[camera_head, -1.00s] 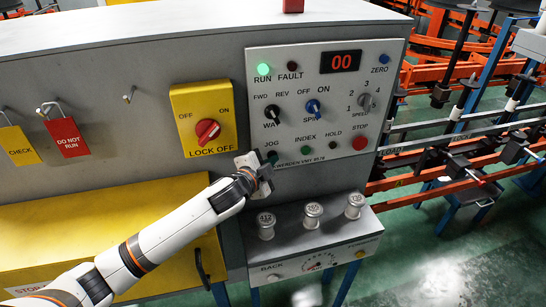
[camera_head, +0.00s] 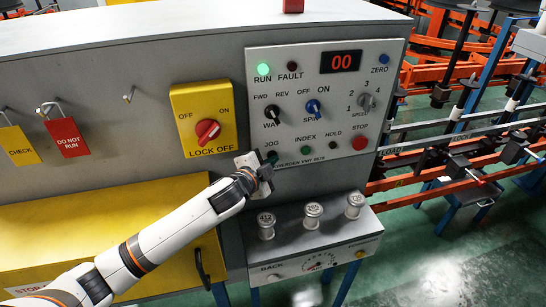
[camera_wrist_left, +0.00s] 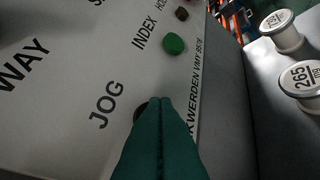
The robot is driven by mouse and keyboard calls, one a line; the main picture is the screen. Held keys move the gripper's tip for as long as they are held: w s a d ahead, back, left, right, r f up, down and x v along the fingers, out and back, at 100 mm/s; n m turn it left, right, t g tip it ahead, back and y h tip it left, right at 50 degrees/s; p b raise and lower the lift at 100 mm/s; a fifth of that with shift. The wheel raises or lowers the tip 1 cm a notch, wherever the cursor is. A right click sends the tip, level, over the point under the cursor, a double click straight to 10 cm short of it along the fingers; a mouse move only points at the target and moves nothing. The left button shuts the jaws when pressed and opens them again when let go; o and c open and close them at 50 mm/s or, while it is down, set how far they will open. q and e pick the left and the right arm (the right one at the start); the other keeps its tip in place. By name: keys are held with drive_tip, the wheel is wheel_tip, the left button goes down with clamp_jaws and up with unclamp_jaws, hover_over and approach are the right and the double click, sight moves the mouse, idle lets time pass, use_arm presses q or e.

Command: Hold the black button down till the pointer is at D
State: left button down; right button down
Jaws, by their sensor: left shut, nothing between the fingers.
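The black button (camera_wrist_left: 139,111) is beside the word JOG on the grey control panel (camera_wrist_left: 60,110), partly hidden behind my fingers in the left wrist view. My left gripper (camera_wrist_left: 160,103) has its green fingers shut and empty, with the tips over the button's edge; I cannot tell whether they touch or press it. In the head view the left gripper (camera_head: 271,161) is at the panel's lower left corner. A small dial (camera_head: 320,263) with a scale is on the front of the lower shelf; its pointer and letters are too small to read. My right gripper is out of view.
A green INDEX button (camera_head: 306,150), a dark HOLD button (camera_head: 325,159) and a red STOP button (camera_head: 360,142) are to the right along the panel. Several labelled spools, one a white spool (camera_head: 313,214), stand on the shelf below. The yellow lock-off switch (camera_head: 203,120) is left of the panel.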

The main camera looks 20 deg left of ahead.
use_arm(q)
drive_tip(key=shift+s, duration=0.1)
drive_tip(key=shift+s+d+p, duration=0.3)
drive_tip(key=shift+s+d, duration=0.15)
drive_tip(key=shift+s, duration=0.15)
drive_tip(key=shift+s+d+p, duration=0.3)
drive_tip(key=shift+s+d, duration=0.4)
drive_tip(key=shift+s, duration=0.35)
drive_tip(key=shift+s+d+p, duration=0.3)
drive_tip(key=shift+s+d, duration=0.4)
drive_tip(key=shift+s, duration=0.35)
drive_tip(key=shift+f, duration=0.1)
